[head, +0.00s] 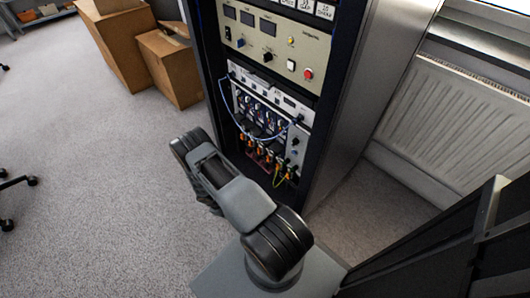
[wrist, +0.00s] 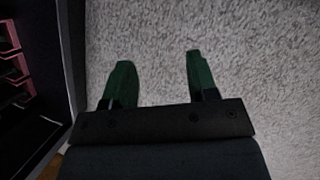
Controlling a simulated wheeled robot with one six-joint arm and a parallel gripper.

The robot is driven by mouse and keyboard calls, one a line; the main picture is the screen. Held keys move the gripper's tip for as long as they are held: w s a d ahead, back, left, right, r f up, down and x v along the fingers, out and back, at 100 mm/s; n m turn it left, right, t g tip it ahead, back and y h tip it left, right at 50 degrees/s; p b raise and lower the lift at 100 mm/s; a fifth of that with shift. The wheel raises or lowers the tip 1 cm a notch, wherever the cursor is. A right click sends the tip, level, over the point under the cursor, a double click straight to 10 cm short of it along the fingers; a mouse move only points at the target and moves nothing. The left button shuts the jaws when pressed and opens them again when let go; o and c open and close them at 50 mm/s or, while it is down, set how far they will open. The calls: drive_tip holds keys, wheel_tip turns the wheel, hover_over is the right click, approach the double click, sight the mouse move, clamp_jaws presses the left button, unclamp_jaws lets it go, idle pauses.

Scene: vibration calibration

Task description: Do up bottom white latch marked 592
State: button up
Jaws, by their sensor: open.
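My gripper (wrist: 158,60) shows in the wrist view with its two green fingers spread wide apart. Only carpet shows between and beyond them, and they touch nothing. In the head view my arm hides the gripper. A tall dark equipment rack (head: 340,110) stands ahead of my arm. Its lower white-grey unit (head: 262,92) carries cables and a row of dark and orange connectors. I cannot make out a white latch or the mark 592 in either view. The rack's lowest part is partly hidden behind my arm.
The wrist view shows a dark rack-like edge with pinkish bars (wrist: 14,62) at the left. A beige panel (head: 265,40) with a red button sits higher in the rack. Cardboard boxes (head: 168,68) stand left, a radiator (head: 445,115) right. Carpet (head: 90,170) is clear at left.

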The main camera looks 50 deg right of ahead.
drive_tip(key=s+d+r+n+g+h, duration=0.2)
drive_tip(key=d+r+n+h, duration=0.35)
drive_tip(key=d, duration=0.25)
drive_tip(key=n+t+h, duration=0.4)
drive_tip(key=h, duration=0.6)
approach(268, 148)
drive_tip(key=d+b, duration=0.2)
drive_tip(key=d, duration=0.6)
drive_tip(key=shift+f+b, duration=0.2)
drive_tip(key=shift+b, duration=0.15)
drive_tip(key=shift+s+d, duration=0.1)
drive_tip(key=shift+d, duration=0.05)
drive_tip(key=c, duration=0.9)
